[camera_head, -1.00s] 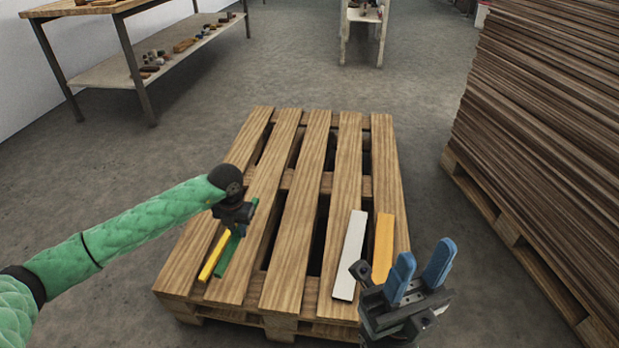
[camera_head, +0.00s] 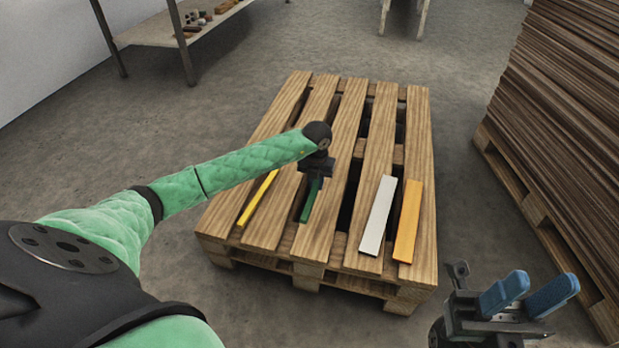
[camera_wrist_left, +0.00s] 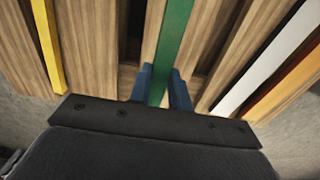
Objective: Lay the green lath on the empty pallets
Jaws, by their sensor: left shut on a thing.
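The green lath (camera_head: 310,201) is between the fingers of my left gripper (camera_head: 316,180), over the middle of the wooden pallet (camera_head: 345,103). In the left wrist view, the green lath (camera_wrist_left: 174,40) runs between the two blue fingers of the left gripper (camera_wrist_left: 161,86), which is shut on it. I cannot tell whether the lath touches the slats. A yellow lath (camera_head: 257,199), a white lath (camera_head: 377,217) and an orange lath (camera_head: 408,222) lie on the pallet. My right gripper (camera_head: 528,296) is open and empty, off the pallet at the lower right.
A tall stack of brown boards (camera_head: 570,115) stands on another pallet (camera_head: 520,185) at the right. A bench with a lower shelf (camera_head: 150,33) holding small items stands at the back left. Grey floor lies clear around the pallet.

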